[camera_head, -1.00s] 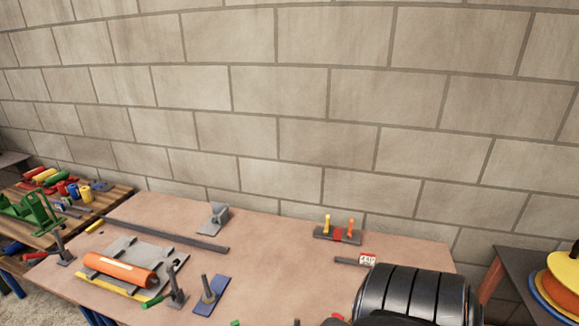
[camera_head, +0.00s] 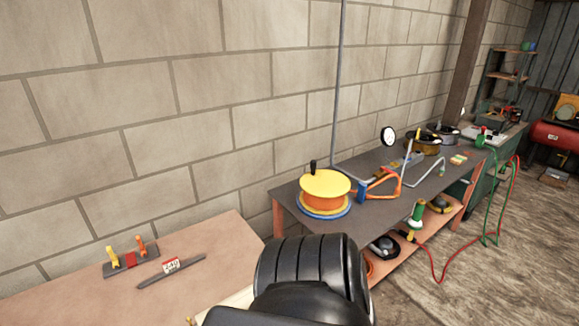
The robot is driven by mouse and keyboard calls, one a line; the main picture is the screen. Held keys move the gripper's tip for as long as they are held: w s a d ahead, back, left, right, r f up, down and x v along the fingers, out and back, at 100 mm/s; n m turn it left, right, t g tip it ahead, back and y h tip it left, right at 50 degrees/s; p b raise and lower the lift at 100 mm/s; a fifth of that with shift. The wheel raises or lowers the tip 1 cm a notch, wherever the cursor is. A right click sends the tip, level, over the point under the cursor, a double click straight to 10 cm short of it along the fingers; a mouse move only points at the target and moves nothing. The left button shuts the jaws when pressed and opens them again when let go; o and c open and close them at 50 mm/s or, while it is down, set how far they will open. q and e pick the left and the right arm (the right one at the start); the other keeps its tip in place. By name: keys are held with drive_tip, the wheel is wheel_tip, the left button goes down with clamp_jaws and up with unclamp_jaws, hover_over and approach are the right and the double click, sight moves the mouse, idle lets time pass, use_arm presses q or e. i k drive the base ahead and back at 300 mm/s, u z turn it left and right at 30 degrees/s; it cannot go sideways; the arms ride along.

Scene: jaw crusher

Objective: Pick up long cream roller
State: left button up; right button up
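I do not see a long cream roller that I can be sure of. A pale strip (camera_head: 238,297) shows at the table's right edge, mostly hidden behind my black arm link, and I cannot tell what it is. Neither of my grippers is in the picture; only a black ribbed part of my own arm fills the bottom middle.
A brown table (camera_head: 205,240) at lower left holds a small rack (camera_head: 131,260) with yellow and orange pegs and a grey bar (camera_head: 172,271) with a tag. A dark bench (camera_head: 385,180) to the right carries a yellow-topped reel (camera_head: 325,190) and a gauge (camera_head: 388,136). Hoses cross the floor.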

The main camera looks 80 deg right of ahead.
sight(242, 299)
drive_tip(key=z, duration=1.5)
drive_tip(key=k, duration=0.15)
drive_tip(key=z, duration=0.45)
